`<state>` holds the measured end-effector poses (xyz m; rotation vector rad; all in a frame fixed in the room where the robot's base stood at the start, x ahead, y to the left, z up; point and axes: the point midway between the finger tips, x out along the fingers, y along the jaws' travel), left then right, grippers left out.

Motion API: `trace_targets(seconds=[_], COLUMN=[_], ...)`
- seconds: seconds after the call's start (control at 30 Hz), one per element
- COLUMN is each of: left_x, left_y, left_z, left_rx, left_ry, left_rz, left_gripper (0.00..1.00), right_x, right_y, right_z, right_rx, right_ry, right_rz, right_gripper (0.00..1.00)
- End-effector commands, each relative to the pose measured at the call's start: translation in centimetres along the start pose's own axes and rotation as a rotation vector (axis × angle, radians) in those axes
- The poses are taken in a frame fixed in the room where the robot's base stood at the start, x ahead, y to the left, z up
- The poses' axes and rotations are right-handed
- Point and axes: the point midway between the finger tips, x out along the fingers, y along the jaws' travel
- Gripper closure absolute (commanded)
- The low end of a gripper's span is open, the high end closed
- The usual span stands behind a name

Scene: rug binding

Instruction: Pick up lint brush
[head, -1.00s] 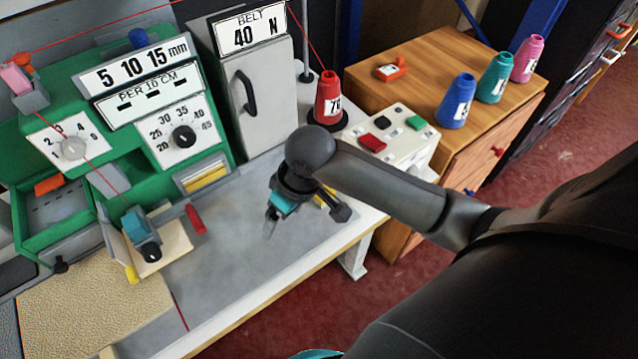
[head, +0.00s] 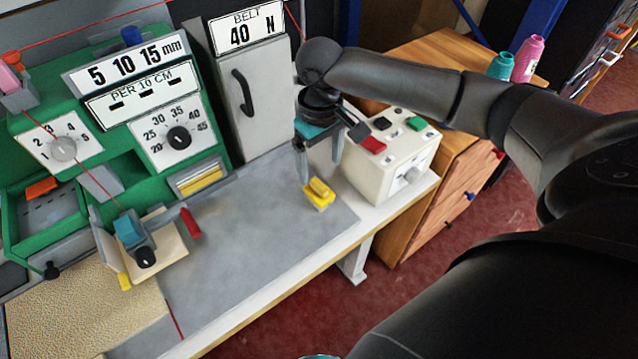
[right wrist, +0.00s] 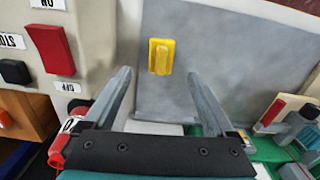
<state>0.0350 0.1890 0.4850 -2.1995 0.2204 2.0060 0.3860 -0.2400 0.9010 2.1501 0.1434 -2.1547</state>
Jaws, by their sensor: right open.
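The lint brush appears to be the small yellow block with a raised yellow grip (head: 318,194), lying on the grey table surface near its right end. It also shows in the right wrist view (right wrist: 161,57), upper middle, beyond the fingertips. My right gripper (head: 321,166) is open and empty, pointing down above and slightly behind the brush. In the right wrist view its two fingers (right wrist: 158,76) are spread wide, with the brush lying between their lines, apart from both. My left gripper does not show.
A cream control box (head: 390,160) with red, black and green buttons stands close to the right of the gripper. A grey cabinet (head: 250,100) and the green machine (head: 100,110) stand behind and left. The grey tabletop (head: 250,235) left of the brush is mostly clear.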

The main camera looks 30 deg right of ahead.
Motion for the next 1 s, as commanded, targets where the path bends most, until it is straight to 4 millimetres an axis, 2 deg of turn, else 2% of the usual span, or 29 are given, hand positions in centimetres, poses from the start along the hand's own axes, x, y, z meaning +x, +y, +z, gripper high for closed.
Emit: trace_targets(seconds=[0.03,0.1,0.2,0.47,0.73,1.0], left_x=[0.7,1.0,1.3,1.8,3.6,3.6], left_y=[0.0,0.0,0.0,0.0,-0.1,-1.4], left_z=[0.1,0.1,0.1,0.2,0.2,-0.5], left_rx=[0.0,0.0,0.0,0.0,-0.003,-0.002], left_ry=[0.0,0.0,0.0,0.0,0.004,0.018], left_rz=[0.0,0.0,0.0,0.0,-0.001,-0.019], left_gripper=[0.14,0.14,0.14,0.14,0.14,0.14], right_x=[1.5,2.6,3.8,5.2,9.2,9.5], right_y=[-0.1,0.0,0.0,-0.1,-0.2,-0.2], right_z=[0.1,0.0,0.0,0.0,-0.1,-0.1], right_rx=[-0.001,-0.001,-0.001,-0.001,-0.002,-0.003], right_ry=[-0.002,-0.001,0.0,0.001,0.0,0.003], right_rz=[-0.001,0.0,0.0,0.0,0.0,0.001], right_gripper=[0.1,0.1,0.1,0.1,0.1,0.1])
